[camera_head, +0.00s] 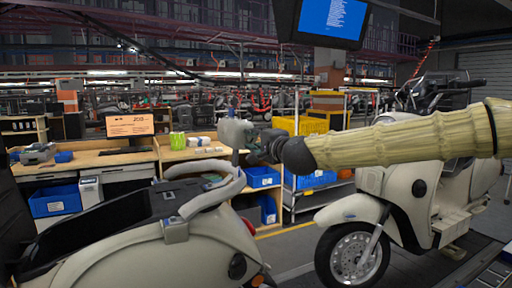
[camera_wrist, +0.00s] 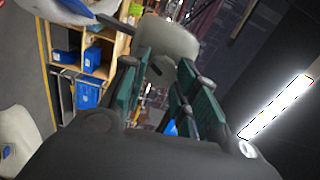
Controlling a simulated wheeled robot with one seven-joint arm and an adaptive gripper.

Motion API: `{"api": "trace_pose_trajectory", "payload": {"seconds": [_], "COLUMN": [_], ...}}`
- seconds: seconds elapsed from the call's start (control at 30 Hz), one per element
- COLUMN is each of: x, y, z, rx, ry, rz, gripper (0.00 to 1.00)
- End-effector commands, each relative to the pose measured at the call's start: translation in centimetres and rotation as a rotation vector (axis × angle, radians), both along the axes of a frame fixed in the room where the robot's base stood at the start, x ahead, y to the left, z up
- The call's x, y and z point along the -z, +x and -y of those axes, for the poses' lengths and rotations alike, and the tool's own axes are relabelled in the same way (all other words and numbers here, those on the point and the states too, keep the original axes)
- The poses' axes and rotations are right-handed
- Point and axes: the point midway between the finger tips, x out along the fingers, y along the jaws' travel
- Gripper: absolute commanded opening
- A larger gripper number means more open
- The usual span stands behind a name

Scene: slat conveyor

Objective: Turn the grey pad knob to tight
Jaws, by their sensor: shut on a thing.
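The grey pad (camera_head: 236,133) is a rounded block that appears upright above the rear rail of the near cream scooter in the head view. It also shows beyond my fingers in the wrist view (camera_wrist: 172,44). My gripper (camera_head: 254,146) reaches it from the right, with the arm nearly level. In the wrist view, the two green-faced fingers of my gripper (camera_wrist: 162,72) stand on both sides of a small grey knob (camera_wrist: 160,66) at the pad's near side. The gripper is shut on this knob, which the fingers partly hide. No marking for tight can be read.
The near scooter's pale rear rail (camera_head: 225,187) curves below my gripper. A second cream scooter (camera_head: 365,213) stands under my arm at right. A wooden bench (camera_head: 100,158) with blue bins (camera_head: 54,200) and a shelf rack with a yellow crate (camera_head: 300,125) stand behind.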

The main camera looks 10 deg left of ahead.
Motion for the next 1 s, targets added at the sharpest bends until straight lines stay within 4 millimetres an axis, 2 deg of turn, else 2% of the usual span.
{"api": "trace_pose_trajectory", "payload": {"seconds": [0.6, 1.0], "x": [0.51, 0.40], "y": [0.03, -0.03], "z": [0.04, -0.05], "rx": [0.000, 0.000], "ry": [0.485, 0.734], "rz": [-0.327, -0.496], "gripper": [0.05, 0.05]}}
